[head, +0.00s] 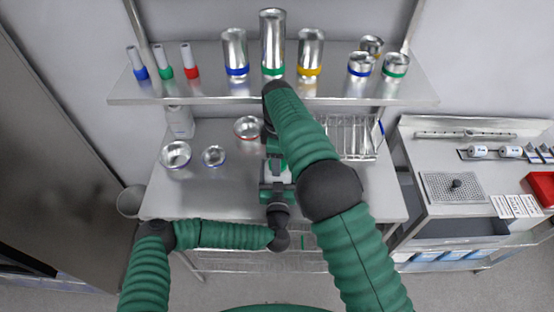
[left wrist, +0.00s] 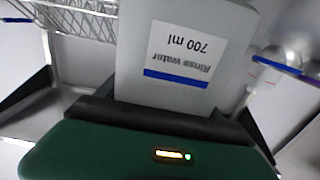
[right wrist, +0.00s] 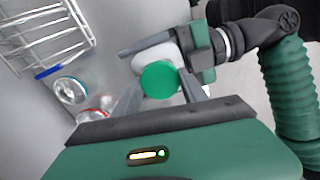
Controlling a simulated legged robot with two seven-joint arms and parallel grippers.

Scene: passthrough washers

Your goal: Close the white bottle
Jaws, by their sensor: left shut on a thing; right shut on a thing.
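The white bottle (left wrist: 180,45) carries a label reading "Rinse water 700 ml" with a blue stripe; its ends are out of the left wrist view. My left gripper (right wrist: 172,46) is shut on the bottle's body. A round green cap (right wrist: 158,79) shows in front of the white bottle in the right wrist view, over its end. My right gripper (right wrist: 160,92) has its fingers on either side of the cap and is shut on it. In the head view the bottle (head: 277,172) is partly hidden by my right arm. I cannot tell whether the cap is fully seated.
The steel table (head: 215,200) has a wire rack (head: 350,135), several small metal bowls (head: 176,154) and a white canister (head: 180,121). The shelf (head: 205,85) above holds metal cans and small coloured-bottom tubes. The table's front left is clear.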

